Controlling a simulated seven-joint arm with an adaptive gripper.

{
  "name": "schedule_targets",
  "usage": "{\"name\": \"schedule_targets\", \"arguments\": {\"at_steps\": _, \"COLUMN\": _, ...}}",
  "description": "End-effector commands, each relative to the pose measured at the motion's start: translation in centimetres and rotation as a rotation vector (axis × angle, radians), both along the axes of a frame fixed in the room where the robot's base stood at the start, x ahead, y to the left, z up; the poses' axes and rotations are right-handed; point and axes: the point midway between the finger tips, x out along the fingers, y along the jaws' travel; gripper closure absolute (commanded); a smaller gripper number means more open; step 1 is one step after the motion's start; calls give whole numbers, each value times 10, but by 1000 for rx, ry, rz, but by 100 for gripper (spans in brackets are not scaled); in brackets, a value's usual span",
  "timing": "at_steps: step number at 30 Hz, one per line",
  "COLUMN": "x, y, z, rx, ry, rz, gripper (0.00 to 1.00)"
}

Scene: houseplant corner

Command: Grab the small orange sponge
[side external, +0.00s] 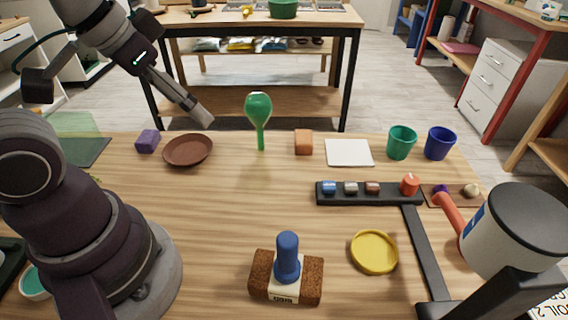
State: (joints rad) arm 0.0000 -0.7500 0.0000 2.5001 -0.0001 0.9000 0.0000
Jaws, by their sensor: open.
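The small orange sponge (303,142) is a block on the far part of the wooden table. It stands between a green bulb-shaped tool (258,108) on its left and a white square pad (349,153) on its right. My gripper (204,116) is at the upper left, raised near the table's far edge, left of the sponge and apart from it. It is open, and I see nothing held in it. Its fingers show small and side-on.
A brown saucer (188,150) and a purple block (147,140) lie left of the sponge. Green (401,143) and blue (439,143) cups stand at right. A black rack (368,197), yellow dish (374,253) and brown block (262,277) with a blue-handled stamp (287,258) are nearer. Mid-table is clear.

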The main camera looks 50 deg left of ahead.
Motion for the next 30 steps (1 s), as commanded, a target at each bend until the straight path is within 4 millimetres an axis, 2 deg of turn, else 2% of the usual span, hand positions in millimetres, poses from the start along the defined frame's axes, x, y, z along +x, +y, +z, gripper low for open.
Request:
{"name": "schedule_targets", "arguments": {"at_steps": 5, "x": 1, "y": 0, "z": 0, "rx": -2, "ry": 1, "rz": 2, "gripper": 26}}
{"name": "schedule_targets", "arguments": {"at_steps": 7, "x": 8, "y": 0, "z": 2, "rx": -20, "ry": 12, "rz": 26, "gripper": 26}}
{"name": "schedule_targets", "arguments": {"at_steps": 10, "x": 35, "y": 0, "z": 4, "rx": -74, "ry": 48, "rz": 125, "gripper": 26}}
{"name": "schedule_targets", "arguments": {"at_steps": 13, "x": 76, "y": 1, "z": -2, "rx": -117, "ry": 87, "rz": 279, "gripper": 26}}
{"name": "schedule_targets", "arguments": {"at_steps": 17, "x": 128, "y": 2, "z": -28, "rx": -116, "ry": 106, "rz": 480, "gripper": 26}}
{"name": "schedule_targets", "arguments": {"at_steps": 21, "x": 175, "y": 0, "z": -69, "rx": -60, "ry": 73, "rz": 655, "gripper": 26}}
{"name": "schedule_targets", "arguments": {"at_steps": 25, "x": 201, "y": -4, "z": -101, "rx": -12, "ry": 15, "rz": 745, "gripper": 26}}
{"name": "schedule_targets", "arguments": {"at_steps": 30, "x": 214, "y": -6, "z": -121, "rx": 13, "ry": -28, "rz": 785, "gripper": 26}}
